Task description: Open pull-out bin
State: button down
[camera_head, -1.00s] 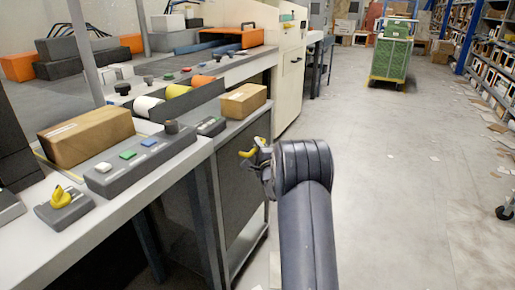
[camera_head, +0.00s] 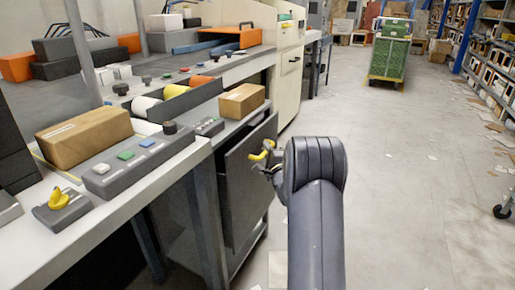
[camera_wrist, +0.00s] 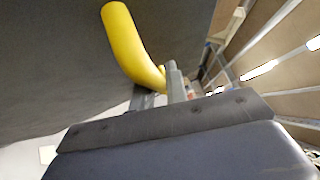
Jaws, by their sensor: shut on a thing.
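The pull-out bin (camera_head: 243,190) is a dark grey front panel under the counter. Its top stands tilted outward from the cabinet, leaving a dark gap at the upper edge. A yellow handle (camera_head: 257,156) sits near the top of the panel. My gripper (camera_head: 270,159) is shut on the handle; the arm comes in from the lower right. In the wrist view the yellow handle (camera_wrist: 128,38) curves down into my gripper (camera_wrist: 163,90), with the grey panel behind it. The inside of the bin is hidden.
The counter holds a cardboard box (camera_head: 242,99), a larger box (camera_head: 84,135) and a button panel (camera_head: 135,160). A green cart (camera_head: 390,55) stands far back. Shelving (camera_head: 490,60) lines the right. The floor between is mostly clear, with scattered papers.

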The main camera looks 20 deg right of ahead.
jog(key=s+d+p, duration=0.2)
jog(key=s+d, duration=0.8)
jog(key=s, duration=0.3)
jog(key=shift+p, duration=0.3)
jog(key=c, duration=1.4)
grip_release()
jog(key=s+a+f+p, duration=0.1)
jog(key=s, duration=0.9)
jog(key=shift+s+a+f+p, duration=0.15)
jog(key=shift+s+f+p, duration=0.1)
jog(key=shift+s+p, duration=0.15)
jog(key=shift+w, duration=0.2)
jog(key=w+d+r+b, duration=0.1)
jog(key=w+b, duration=0.1)
jog(key=w, duration=0.8)
jog(key=shift+w+d+r, duration=0.15)
jog(key=shift+w+r, duration=0.1)
jog(key=shift+w, duration=0.1)
jog(key=shift+s, duration=0.15)
